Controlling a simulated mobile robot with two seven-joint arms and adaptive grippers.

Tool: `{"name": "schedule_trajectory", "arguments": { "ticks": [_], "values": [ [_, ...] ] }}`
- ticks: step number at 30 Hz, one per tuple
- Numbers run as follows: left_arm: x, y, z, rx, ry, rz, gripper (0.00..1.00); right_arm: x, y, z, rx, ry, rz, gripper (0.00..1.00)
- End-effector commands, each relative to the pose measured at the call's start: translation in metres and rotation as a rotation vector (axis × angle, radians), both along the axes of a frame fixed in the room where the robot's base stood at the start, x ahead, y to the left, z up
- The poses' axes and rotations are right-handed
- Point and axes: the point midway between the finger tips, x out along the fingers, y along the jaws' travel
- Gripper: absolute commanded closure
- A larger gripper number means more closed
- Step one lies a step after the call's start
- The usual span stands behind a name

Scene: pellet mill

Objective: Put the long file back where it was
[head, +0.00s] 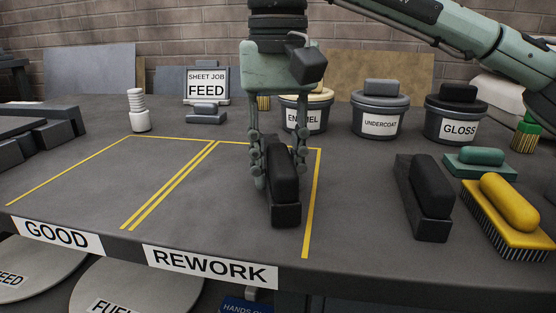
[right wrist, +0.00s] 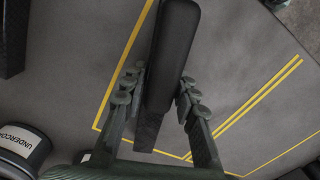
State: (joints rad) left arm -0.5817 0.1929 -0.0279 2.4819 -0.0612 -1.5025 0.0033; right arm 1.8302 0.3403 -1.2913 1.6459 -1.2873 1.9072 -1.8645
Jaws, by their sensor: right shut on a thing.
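The long file appears to be the dark block with a rounded black handle (head: 284,185), in the REWORK area just left of its right yellow line. It also shows in the right wrist view (right wrist: 172,60). My right gripper (head: 279,165) comes down from above with its fingers on both sides of the block, shut on it. I cannot tell whether its underside touches the table. A similar dark handled block (head: 426,195) stands right of the marked areas. My left gripper is not in view.
ENAMEL (head: 303,118), UNDERCOAT (head: 379,117) and GLOSS (head: 458,119) tubs stand along the back. A yellow brush (head: 508,212) and a green handled block (head: 485,161) lie at right.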

Motion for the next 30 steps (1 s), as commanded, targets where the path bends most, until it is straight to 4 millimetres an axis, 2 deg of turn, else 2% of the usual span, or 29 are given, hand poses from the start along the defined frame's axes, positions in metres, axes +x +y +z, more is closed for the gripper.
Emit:
{"name": "schedule_trajectory", "arguments": {
  "ticks": [21,22,27,30],
  "values": [
    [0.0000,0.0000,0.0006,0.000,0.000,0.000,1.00,-0.0002,0.0002,-0.0028,0.001,0.000,0.000,1.00],
    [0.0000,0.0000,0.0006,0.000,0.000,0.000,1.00,-0.0002,0.0002,-0.0028,0.001,0.000,0.000,0.70],
    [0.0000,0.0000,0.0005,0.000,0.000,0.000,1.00,-0.0002,0.0002,-0.0028,0.001,0.000,0.000,0.49],
    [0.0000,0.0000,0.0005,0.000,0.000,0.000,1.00,-0.0002,0.0002,-0.0030,0.001,0.000,0.000,0.47]
  ]
}}
